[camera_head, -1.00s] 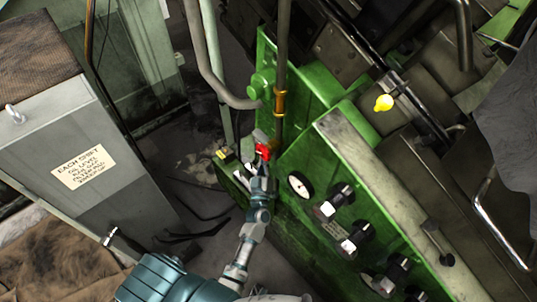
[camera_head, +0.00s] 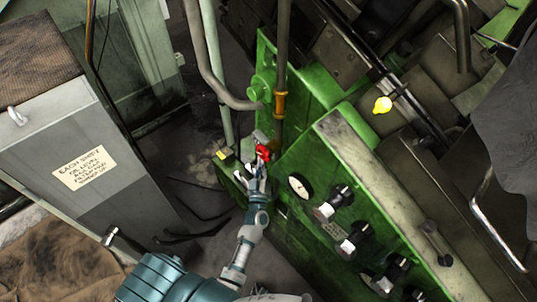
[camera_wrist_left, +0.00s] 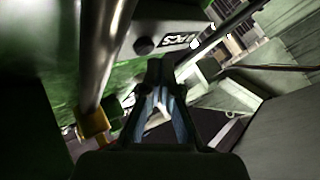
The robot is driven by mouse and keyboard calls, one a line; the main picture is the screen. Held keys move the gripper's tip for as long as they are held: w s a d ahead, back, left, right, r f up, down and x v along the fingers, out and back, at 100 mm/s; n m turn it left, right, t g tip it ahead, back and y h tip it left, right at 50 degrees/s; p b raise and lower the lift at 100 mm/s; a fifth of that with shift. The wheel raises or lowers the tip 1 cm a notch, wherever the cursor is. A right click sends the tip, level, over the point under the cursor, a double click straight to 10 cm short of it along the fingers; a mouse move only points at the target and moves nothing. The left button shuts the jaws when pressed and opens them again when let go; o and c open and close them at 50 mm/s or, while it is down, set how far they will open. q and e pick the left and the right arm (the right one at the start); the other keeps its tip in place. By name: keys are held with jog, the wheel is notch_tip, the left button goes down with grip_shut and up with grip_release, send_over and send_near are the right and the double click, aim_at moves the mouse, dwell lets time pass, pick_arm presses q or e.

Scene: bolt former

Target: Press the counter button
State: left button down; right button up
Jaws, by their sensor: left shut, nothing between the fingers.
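In the left wrist view, a dark round button (camera_wrist_left: 145,46) sits on a pale box face beside dark upside-down characters (camera_wrist_left: 180,41), which look like a counter. My left gripper (camera_wrist_left: 160,65) is shut and empty. Its tips point toward this box, just below the button in the picture; whether they touch it I cannot tell. In the head view, my left gripper (camera_head: 254,172) is low beside the green machine (camera_head: 325,165), close to a red part (camera_head: 262,153) and a small grey part (camera_head: 260,137). The button cannot be made out there. My right gripper is not in view.
A vertical pipe with a brass collar (camera_head: 280,103) stands close by; the collar also shows in the wrist view (camera_wrist_left: 93,122). A gauge (camera_head: 299,187) and several black knobs line the green panel. A grey cabinet (camera_head: 85,165) stands at the left.

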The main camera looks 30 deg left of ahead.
pick_arm(q)
jog(key=shift+s+a, duration=0.1)
jog(key=shift+s, duration=0.15)
jog(key=s, duration=0.1)
jog(key=s+a+p, duration=0.1)
jog(key=s, duration=0.2)
jog(key=shift+s+a+p, duration=0.25)
jog(key=shift+a+p, duration=0.05)
jog(key=shift+a, duration=0.1)
dwell(0.7)
